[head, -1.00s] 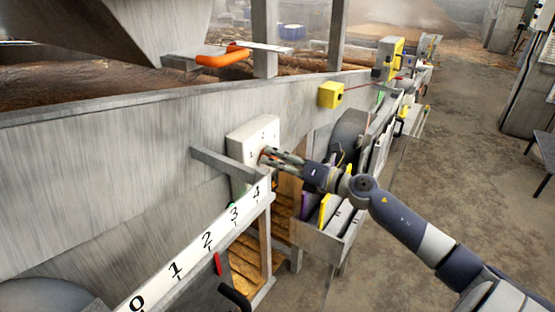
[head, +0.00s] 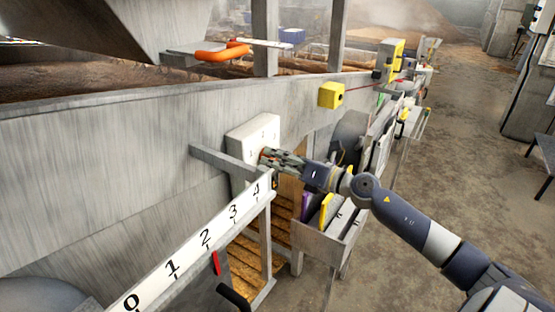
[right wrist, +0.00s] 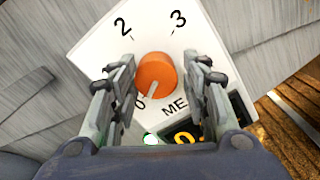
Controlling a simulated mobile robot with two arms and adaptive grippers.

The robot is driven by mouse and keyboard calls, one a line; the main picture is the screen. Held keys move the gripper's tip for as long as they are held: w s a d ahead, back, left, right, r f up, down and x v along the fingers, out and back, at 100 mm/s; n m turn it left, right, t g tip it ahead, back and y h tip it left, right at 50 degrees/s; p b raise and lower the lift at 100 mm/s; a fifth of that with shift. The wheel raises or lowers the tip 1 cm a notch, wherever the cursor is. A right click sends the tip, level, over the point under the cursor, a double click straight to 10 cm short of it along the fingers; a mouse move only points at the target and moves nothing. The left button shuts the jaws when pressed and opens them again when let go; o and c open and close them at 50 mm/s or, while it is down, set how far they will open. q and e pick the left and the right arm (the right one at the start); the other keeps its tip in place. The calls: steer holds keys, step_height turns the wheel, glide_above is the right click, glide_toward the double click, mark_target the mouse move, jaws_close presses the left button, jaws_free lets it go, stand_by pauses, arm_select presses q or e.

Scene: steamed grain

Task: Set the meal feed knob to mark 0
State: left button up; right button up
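The meal feed knob is an orange round knob (right wrist: 156,74) on a white panel (right wrist: 197,38), with a light pointer line toward the printed 0 at its lower left. The numerals 2 and 3 show above it. My right gripper (right wrist: 160,82) is open, with one finger on each side of the knob and gaps visible between. In the head view my right gripper (head: 270,157) is at the white control box (head: 252,134), largely hiding the knob. The printed label below the knob is partly covered by a finger. My left gripper is not in view.
A numbered white scale (head: 190,254) with a red pointer (head: 216,263) runs in front. A metal bar (head: 222,163) juts out beside the box. A bin (head: 327,237) stands below my right arm.

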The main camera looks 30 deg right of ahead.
steer(key=shift+w, duration=0.1)
steer(key=shift+a+r, duration=0.15)
steer(key=shift+r, duration=0.05)
steer(key=shift+s+a, duration=0.15)
steer(key=shift+s, duration=0.1)
steer(key=shift+d+f, duration=0.1)
steer(key=shift+d, duration=0.1)
steer(key=v, duration=1.2)
steer(key=shift+a, duration=0.15)
stand_by(0.3)
